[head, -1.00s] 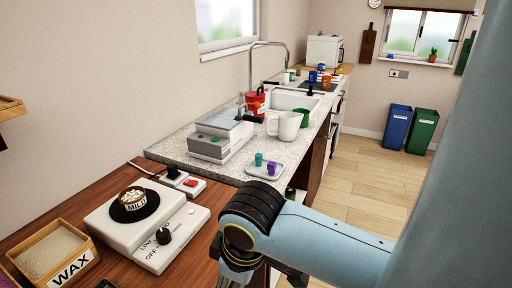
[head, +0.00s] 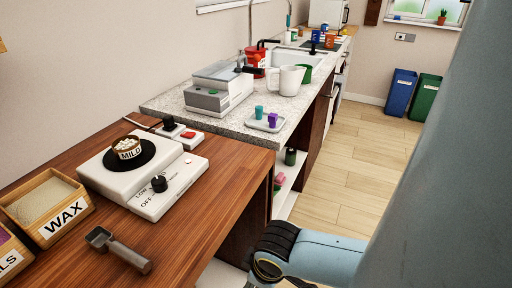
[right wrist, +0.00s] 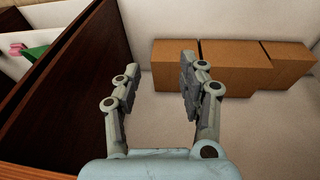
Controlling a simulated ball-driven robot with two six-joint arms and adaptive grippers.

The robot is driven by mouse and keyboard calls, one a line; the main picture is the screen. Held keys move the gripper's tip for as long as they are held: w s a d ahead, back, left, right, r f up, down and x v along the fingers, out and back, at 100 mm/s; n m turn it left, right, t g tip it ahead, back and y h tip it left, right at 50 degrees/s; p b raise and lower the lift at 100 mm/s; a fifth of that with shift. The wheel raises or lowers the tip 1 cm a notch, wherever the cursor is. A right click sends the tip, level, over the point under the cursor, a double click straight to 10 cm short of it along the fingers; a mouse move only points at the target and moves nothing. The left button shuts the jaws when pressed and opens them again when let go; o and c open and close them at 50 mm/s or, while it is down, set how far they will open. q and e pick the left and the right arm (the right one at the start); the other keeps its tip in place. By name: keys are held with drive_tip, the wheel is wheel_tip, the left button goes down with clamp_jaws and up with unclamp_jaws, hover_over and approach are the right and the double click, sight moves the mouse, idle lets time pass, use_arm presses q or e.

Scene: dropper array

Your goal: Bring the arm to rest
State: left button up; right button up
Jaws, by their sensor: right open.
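My right arm (head: 318,258) comes in from the lower right in the head view, low in front of the wooden counter's right end. Its gripper is cut off by the bottom edge there. In the right wrist view my right gripper (right wrist: 158,85) is open, with nothing between its two fingers. It faces a pale surface with brown boxes (right wrist: 225,68) beyond the fingers. My left gripper is in neither view.
A dark wooden panel (right wrist: 75,85) stands left of the right gripper. The wooden counter (head: 215,185) holds a hot plate (head: 165,200), a wax box (head: 80,210) and a metal scoop (head: 120,252). Open floor (head: 345,180) lies right of the counters.

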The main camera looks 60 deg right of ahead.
drive_tip(key=shift+s+f, duration=0.2)
drive_tip(key=shift+f, duration=0.45)
drive_tip(key=shift+w, duration=0.1)
drive_tip(key=s+f+g+b, duration=0.1)
drive_tip(key=s+f+b, duration=0.25)
drive_tip(key=f, duration=0.55)
drive_tip(key=s+f+g+b, duration=0.1)
drive_tip(key=s+f+b, duration=0.1)
drive_tip(key=f+b, duration=0.45)
drive_tip(key=s+d+f+b, duration=0.1)
drive_tip(key=s+f+b, duration=0.1)
drive_tip(key=s+f, duration=1.2)
drive_tip(key=shift+s+d+f, duration=0.2)
drive_tip(key=shift+s+f, duration=0.2)
drive_tip(key=shift+f, duration=0.25)
